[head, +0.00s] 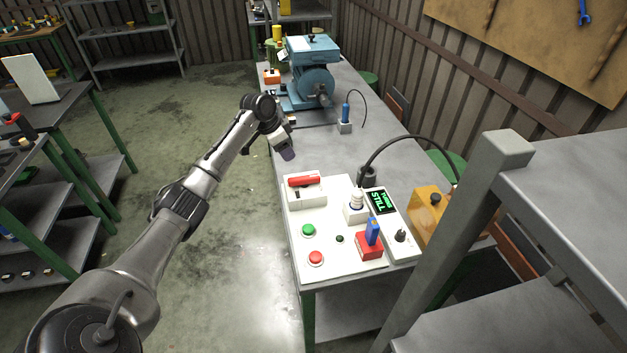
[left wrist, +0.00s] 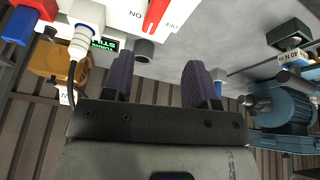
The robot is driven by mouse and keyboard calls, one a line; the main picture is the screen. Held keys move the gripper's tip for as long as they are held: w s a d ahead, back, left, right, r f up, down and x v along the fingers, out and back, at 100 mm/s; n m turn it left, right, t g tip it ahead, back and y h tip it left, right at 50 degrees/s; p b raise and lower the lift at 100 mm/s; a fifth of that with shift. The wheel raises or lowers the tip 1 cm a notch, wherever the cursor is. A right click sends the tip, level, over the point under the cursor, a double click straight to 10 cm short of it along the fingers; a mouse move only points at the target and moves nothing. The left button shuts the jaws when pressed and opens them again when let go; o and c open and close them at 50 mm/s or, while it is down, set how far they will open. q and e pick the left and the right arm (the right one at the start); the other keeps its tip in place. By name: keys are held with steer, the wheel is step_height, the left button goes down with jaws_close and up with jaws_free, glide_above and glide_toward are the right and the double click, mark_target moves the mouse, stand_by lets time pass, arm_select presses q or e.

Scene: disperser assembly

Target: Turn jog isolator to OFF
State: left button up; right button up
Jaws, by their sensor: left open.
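A rotary switch with a red handle (head: 304,180) sits on a white box on the bench's control panel; I take it to be the jog isolator. In the left wrist view its red handle (left wrist: 157,14) lies between ON and OFF legends, seen upside down and partly cut off at the top edge. I cannot tell for sure which legend it points at. My left gripper (head: 287,152) is open and empty, above the bench just beyond the switch. Its two purple fingers (left wrist: 160,82) are apart, with nothing between them. My right gripper is not in view.
The panel also has a green button (head: 308,230), a red button (head: 316,257), a red block with a blue handle (head: 369,246) and a display reading STILL (head: 380,202). A white plug with a cable stands beside it. A blue machine (head: 313,82) stands farther back.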

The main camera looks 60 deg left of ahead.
mark_target(303, 177)
arm_select(q)
steer(key=w+f, duration=0.1)
steer(key=f, duration=0.2)
steer(key=w+d+f+m+b, duration=0.1)
steer(key=f, duration=0.3)
steer(key=w+d+f+m+b, duration=0.1)
steer(key=w+f, duration=0.1)
steer(key=f, duration=0.1)
steer(key=shift+f, duration=0.35)
steer(key=shift+x, duration=1)
steer(key=shift+c, duration=0.3)
